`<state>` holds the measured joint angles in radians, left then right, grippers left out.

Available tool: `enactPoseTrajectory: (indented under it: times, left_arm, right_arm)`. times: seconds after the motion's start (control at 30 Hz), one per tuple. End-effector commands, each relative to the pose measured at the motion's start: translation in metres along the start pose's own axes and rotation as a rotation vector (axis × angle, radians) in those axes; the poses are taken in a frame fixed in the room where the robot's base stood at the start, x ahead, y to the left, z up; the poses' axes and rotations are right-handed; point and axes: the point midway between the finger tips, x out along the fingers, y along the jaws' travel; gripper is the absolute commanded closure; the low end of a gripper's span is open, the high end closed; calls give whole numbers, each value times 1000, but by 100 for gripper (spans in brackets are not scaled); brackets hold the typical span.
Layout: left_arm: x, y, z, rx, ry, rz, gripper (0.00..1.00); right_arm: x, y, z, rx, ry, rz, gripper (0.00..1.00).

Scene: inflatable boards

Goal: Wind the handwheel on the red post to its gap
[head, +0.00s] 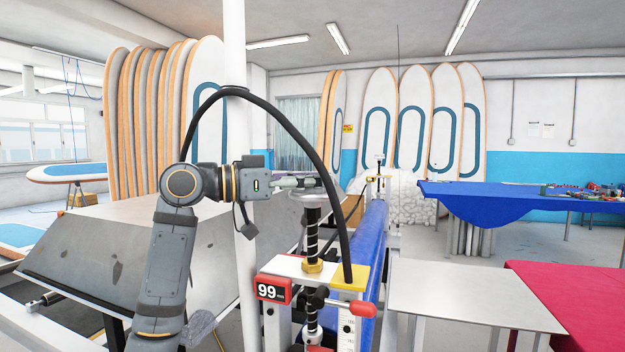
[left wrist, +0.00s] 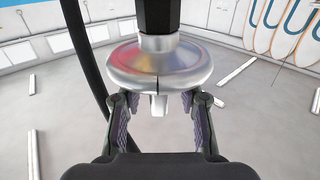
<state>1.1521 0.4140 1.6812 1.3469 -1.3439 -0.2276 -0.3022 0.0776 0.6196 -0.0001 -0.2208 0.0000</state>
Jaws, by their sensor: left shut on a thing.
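The silver handwheel (head: 307,201) sits on top of an upright threaded spindle (head: 312,235) on the near post. My left gripper (head: 312,183) reaches in from the left at the wheel's height and is shut on the wheel. In the left wrist view, the round shiny wheel (left wrist: 160,62) lies between the two fingers of the gripper (left wrist: 160,100), which meet its rim on both sides. My right gripper is not in view.
A black cable arches over my left arm beside a white column (head: 236,130). A blue roll (head: 370,240) runs back from the post to a similar far post. A grey table (head: 470,290) and a red-covered table (head: 580,300) stand right. Boards line the walls.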

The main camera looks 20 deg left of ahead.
Motion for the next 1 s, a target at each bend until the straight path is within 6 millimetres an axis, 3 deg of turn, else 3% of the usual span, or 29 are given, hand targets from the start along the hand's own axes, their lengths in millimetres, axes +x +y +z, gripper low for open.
enactPoseTrajectory:
  times: [0.3,0.6,0.63,0.7,0.8,1.0]
  left_arm:
    - [0,-1,-2,-4,-1,226,96]
    - [0,0,-1,1,3,237,96]
    - [0,0,-1,0,3,237,61]
    - [0,0,-1,0,2,237,51]
    - [0,0,-1,0,2,236,40]
    - [0,0,0,-1,1,236,40]
  right_arm:
    - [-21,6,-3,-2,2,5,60]
    - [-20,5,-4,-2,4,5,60]
    - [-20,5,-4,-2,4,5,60]
    - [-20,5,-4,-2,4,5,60]
    - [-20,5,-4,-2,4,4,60]
    - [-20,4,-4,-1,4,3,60]
